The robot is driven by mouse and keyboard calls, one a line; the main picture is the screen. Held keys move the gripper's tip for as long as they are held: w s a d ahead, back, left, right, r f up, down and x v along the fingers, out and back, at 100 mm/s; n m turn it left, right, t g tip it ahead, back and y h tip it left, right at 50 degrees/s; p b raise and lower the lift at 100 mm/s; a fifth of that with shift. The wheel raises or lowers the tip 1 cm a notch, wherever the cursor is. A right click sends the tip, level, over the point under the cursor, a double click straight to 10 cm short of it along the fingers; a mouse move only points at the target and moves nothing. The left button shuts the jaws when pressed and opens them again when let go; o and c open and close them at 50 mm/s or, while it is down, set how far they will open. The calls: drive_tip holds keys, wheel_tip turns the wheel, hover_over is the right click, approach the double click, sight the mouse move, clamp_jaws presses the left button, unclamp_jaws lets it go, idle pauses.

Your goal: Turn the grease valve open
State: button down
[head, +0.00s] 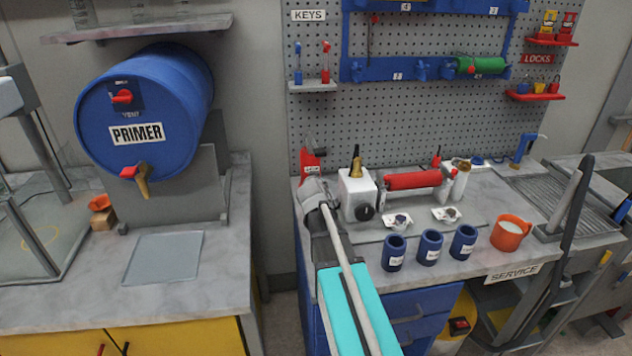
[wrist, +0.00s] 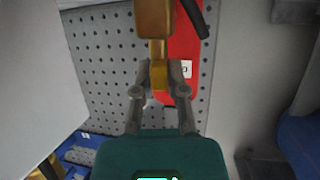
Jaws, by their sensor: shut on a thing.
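In the wrist view, a brass-coloured fitting (wrist: 153,22) hangs down into the frame, with a narrower yellow-brass tab (wrist: 159,75) at its lower end. I take this to be the grease valve and its handle. My gripper (wrist: 160,82) is shut on the tab, a grey finger on each side. In the head view my gripper (head: 318,192) is at the left side of a white box (head: 356,192) with a black knob, which has a brass piece (head: 356,167) on top. The held tab is hidden there behind my gripper.
A red labelled object (head: 310,163) stands behind my gripper. A red roller (head: 413,179) and several blue cups (head: 430,247) are to the right on the bench, with an orange cup (head: 511,232). A blue primer drum (head: 150,105) stands left, beyond a gap between benches.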

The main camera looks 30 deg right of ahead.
drive_tip(key=shift+s+n+t+y, duration=0.1)
drive_tip(key=shift+n+t+y, duration=0.4)
drive_tip(key=shift+n+y, duration=0.9)
drive_tip(key=c, duration=0.7)
unclamp_jaws()
